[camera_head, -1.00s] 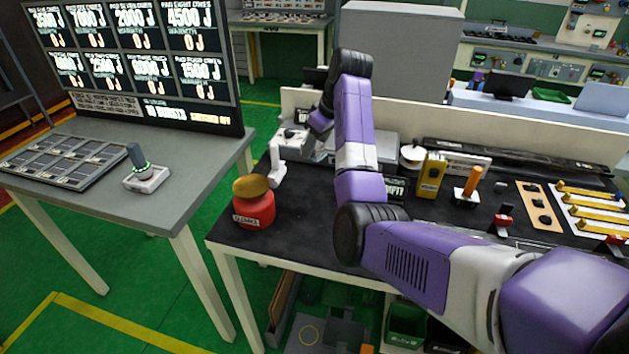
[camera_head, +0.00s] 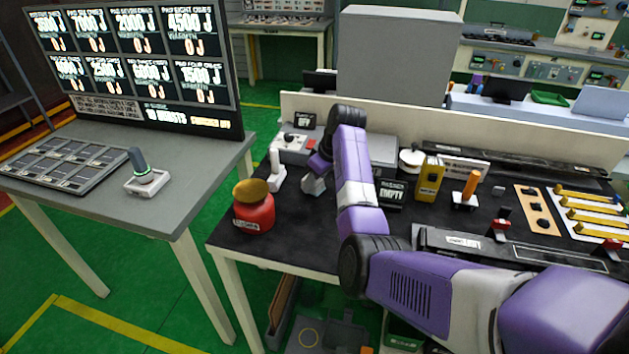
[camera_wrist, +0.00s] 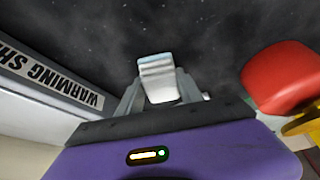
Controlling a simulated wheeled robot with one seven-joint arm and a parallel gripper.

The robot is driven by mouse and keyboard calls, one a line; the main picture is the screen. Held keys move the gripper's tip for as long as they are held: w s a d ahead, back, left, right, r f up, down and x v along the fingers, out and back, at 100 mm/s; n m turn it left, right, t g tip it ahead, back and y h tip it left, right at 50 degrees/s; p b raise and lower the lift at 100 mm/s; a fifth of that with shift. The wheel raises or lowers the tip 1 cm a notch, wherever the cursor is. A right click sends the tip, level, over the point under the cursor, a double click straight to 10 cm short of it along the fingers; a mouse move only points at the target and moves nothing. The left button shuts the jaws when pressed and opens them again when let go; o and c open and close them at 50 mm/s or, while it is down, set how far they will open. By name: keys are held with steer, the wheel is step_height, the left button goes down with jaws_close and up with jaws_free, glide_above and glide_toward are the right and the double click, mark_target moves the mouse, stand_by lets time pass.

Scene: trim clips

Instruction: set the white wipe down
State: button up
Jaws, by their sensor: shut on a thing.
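The white wipe (camera_wrist: 156,75) is a small folded pad between my fingers in the wrist view. My gripper (camera_wrist: 158,95) is shut on it, with one finger on each side. In the head view my gripper (camera_head: 314,184) is low over the black bench top (camera_head: 300,215), right of the white upright stand. I cannot tell whether the wipe touches the bench. The wipe itself is hard to make out in the head view.
A white stand (camera_head: 277,170) is left of my gripper. A labelled grey box (camera_wrist: 50,85) is close by.

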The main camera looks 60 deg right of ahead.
steer(key=shift+f, duration=0.15)
steer(key=o, duration=1.2)
steer(key=v, duration=1.2)
steer(key=shift+r+b, duration=0.25)
steer(key=shift+b, duration=0.2)
